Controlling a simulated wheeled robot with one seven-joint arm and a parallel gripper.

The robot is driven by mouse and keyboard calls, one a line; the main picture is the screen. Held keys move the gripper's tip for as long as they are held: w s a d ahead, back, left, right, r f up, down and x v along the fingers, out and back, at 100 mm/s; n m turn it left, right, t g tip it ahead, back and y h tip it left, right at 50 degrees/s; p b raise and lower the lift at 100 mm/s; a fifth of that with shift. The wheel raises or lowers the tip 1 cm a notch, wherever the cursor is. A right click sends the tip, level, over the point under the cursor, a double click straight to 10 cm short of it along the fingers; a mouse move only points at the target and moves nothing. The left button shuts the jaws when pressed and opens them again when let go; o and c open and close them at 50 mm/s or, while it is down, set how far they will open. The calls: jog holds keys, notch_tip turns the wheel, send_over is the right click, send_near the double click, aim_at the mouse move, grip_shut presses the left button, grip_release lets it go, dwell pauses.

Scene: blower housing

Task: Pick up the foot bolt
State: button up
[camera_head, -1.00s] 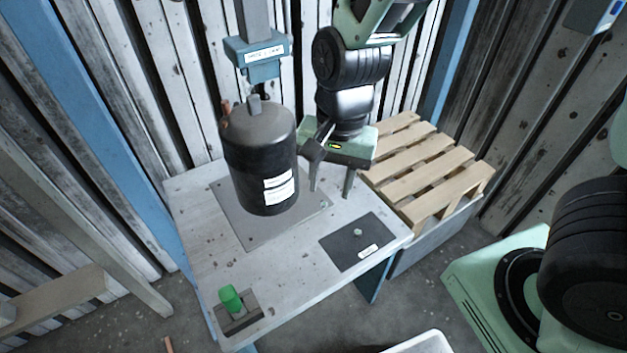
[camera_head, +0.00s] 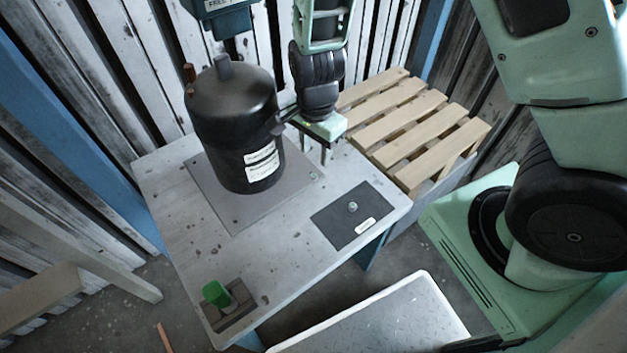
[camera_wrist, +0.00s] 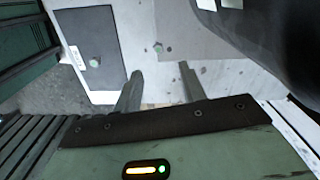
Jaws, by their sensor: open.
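Two small greenish bolts show, and I cannot tell for certain which is the foot bolt. One bolt (camera_head: 313,175) is at the right corner of the grey base plate (camera_head: 235,215) under the black tank (camera_head: 235,125); it also shows in the wrist view (camera_wrist: 157,47). The other bolt (camera_head: 352,207) stands on a dark labelled pad (camera_head: 345,228). My gripper (camera_head: 315,156) is right of the tank, behind the plate-corner bolt. In the wrist view my gripper (camera_wrist: 160,73) is open and empty, its fingers pointing towards that bolt but apart from it.
The tank stands close beside my gripper. A green block (camera_head: 215,294) sits in a dark holder at the table's (camera_head: 285,255) front left. A wooden pallet (camera_head: 415,125) lies at right. A pale tray (camera_head: 385,325) is in front. The table's middle is clear.

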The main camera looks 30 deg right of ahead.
aim_at(315, 174)
notch_tip(315, 174, down, 7)
jog(key=shift+s+a+r+b, duration=0.1)
jog(key=shift+s+r+b, duration=0.1)
jog(key=shift+b, duration=1.05)
jog(key=c, duration=0.8)
